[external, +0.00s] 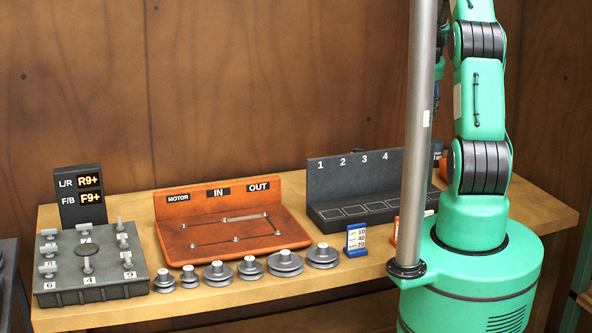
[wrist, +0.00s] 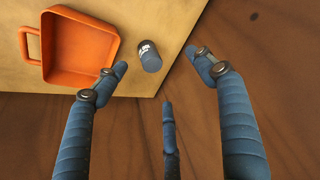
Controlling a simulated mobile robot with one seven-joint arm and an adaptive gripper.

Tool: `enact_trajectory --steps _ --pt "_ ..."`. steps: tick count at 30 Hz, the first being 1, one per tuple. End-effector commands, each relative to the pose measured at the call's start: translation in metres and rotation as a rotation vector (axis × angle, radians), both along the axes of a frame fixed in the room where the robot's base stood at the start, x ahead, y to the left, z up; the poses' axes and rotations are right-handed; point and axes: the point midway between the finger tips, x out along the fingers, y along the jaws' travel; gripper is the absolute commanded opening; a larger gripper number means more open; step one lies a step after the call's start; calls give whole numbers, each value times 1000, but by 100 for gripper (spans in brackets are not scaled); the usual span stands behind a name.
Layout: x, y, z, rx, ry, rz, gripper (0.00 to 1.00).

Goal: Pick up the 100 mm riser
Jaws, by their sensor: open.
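A short dark grey cylinder (wrist: 150,57) with white lettering on its side shows in the wrist view, on the wooden tabletop near its edge. The lettering is too small to read surely, so I cannot confirm it is the 100 mm riser. My gripper (wrist: 158,72) is open, with blue fingers spread around the cylinder's place in the picture. No finger clearly touches it. In the external view the gripper is mostly hidden behind the grey pole and my arm, and the cylinder cannot be made out.
An orange tray (wrist: 72,72) with a handle lies left of the cylinder. In the external view, a numbered dark rack (external: 328,186), an orange motor board (external: 180,233), several grey pulleys (external: 285,263) and a control panel (external: 95,290) stand on the bench. A wooden wall (external: 270,90) rises behind.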

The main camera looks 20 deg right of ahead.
Motion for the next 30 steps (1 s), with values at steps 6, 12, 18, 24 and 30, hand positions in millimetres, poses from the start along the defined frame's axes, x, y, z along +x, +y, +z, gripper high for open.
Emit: enact_trajectory --steps 6,12,18,24,30 --pt "20 -46 -42 6 9 -45 70" --pt "27 -69 -67 9 11 -68 70" --pt "29 -74 -74 9 11 -74 70" --pt "29 -74 -74 9 11 -74 70" --pt "30 -75 -77 10 12 -74 70"
